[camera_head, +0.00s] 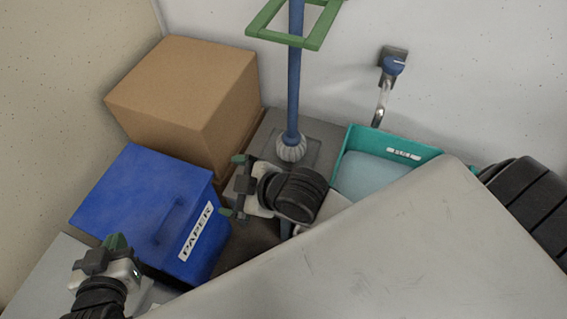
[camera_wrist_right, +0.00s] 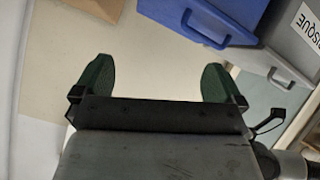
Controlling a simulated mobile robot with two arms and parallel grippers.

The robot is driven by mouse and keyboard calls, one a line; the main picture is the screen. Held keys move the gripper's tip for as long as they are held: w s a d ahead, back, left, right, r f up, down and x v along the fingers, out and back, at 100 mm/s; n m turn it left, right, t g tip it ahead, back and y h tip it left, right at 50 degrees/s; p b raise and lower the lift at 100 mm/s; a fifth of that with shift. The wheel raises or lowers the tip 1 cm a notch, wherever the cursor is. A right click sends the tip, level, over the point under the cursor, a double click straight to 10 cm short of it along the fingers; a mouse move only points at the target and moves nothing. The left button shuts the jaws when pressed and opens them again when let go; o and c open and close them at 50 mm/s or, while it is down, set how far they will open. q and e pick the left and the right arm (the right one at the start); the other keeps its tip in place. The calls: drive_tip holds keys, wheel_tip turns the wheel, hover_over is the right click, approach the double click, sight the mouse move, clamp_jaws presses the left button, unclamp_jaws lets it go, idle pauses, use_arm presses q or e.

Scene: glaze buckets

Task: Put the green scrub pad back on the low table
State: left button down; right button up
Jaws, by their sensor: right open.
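I see no green scrub pad in either view. My right gripper (camera_head: 232,185) is in the middle of the head view, between the blue box and the teal bin. Its green-tipped fingers stand wide apart, and in the right wrist view the gripper (camera_wrist_right: 158,80) has nothing between its fingers. My left gripper (camera_head: 115,245) is at the lower left, in front of the blue box; its finger gap is not clear. A large grey scratched surface (camera_head: 400,250) fills the lower right; I cannot tell whether it is the low table.
A blue box (camera_head: 140,205) labelled PAPER stands before a cardboard box (camera_head: 180,90). A blue post (camera_head: 296,80) with a green frame rises behind my right gripper. A teal bin (camera_head: 400,147) sits below a tap (camera_head: 382,100). The right wrist view shows pale clear ground (camera_wrist_right: 155,60) between the fingers.

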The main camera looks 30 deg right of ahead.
drive_tip(key=s+d+r+m+t+h, duration=0.2)
drive_tip(key=d+m+t+h, duration=0.1)
drive_tip(key=d+m, duration=0.6)
drive_tip(key=shift+d+r+h, duration=0.3)
drive_tip(key=shift+d+h, duration=0.05)
drive_tip(key=shift+h, duration=0.55)
drive_tip(key=shift+s, duration=0.1)
